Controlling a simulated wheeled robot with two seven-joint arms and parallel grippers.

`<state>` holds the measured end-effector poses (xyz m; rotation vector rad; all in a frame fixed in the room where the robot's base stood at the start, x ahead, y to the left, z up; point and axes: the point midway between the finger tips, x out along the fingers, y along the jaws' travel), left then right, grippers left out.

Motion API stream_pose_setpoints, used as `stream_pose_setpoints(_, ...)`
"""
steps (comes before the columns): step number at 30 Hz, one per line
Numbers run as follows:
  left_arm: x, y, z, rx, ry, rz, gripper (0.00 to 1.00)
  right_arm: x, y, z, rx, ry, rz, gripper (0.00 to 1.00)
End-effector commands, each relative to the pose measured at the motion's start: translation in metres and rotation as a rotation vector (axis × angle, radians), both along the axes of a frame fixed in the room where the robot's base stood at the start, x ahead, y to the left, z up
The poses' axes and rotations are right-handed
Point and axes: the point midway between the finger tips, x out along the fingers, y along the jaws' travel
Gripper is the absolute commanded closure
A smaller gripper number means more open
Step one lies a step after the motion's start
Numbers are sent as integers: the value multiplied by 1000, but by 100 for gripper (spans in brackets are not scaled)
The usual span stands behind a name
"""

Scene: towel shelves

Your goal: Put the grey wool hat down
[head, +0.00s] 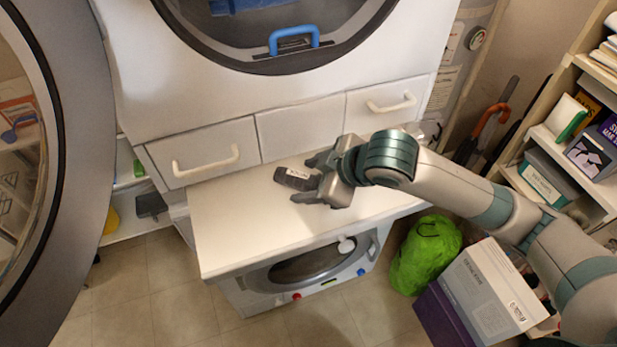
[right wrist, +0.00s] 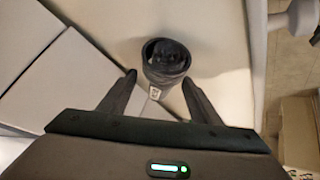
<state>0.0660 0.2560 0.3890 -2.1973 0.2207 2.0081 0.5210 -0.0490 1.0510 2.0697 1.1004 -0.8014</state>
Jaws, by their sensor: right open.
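The grey wool hat (head: 296,179) is a small dark roll with a pale label, on the white pull-out top in front of the drawers. In the right wrist view the hat (right wrist: 166,62) shows its open, folded end, and it seems to rest on the pale surface. My right gripper (head: 307,180) is open, with one finger on each side of the hat's near part. In the right wrist view the right gripper (right wrist: 159,79) shows a gap beside the hat at both fingertips. My left gripper is not in view.
The white top (head: 235,235) is otherwise clear. Behind it stand drawers with white handles (head: 206,162) below a large round door. An open round door (head: 55,130) fills the left side. A green bag (head: 425,255), a white box (head: 490,295) and shelves (head: 560,165) are at right.

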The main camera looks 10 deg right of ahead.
Motion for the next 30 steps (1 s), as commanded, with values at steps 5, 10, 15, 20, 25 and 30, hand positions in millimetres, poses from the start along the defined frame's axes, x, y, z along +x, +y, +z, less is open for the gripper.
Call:
stream_pose_setpoints(5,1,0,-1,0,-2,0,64,-1,0,4,1,0,2,41)
stream_pose_setpoints(10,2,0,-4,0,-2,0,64,-8,-8,15,-1,-3,2,41)
stream_pose_setpoints(15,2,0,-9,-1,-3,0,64,-20,-20,36,1,-4,2,41)
stream_pose_setpoints(20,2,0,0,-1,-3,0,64,-35,-36,66,-1,-2,0,41)
stream_pose_setpoints(25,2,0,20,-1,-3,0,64,-44,-44,81,1,5,-2,41)
stream_pose_setpoints(30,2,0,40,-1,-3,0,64,-47,-47,86,2,5,-1,41)
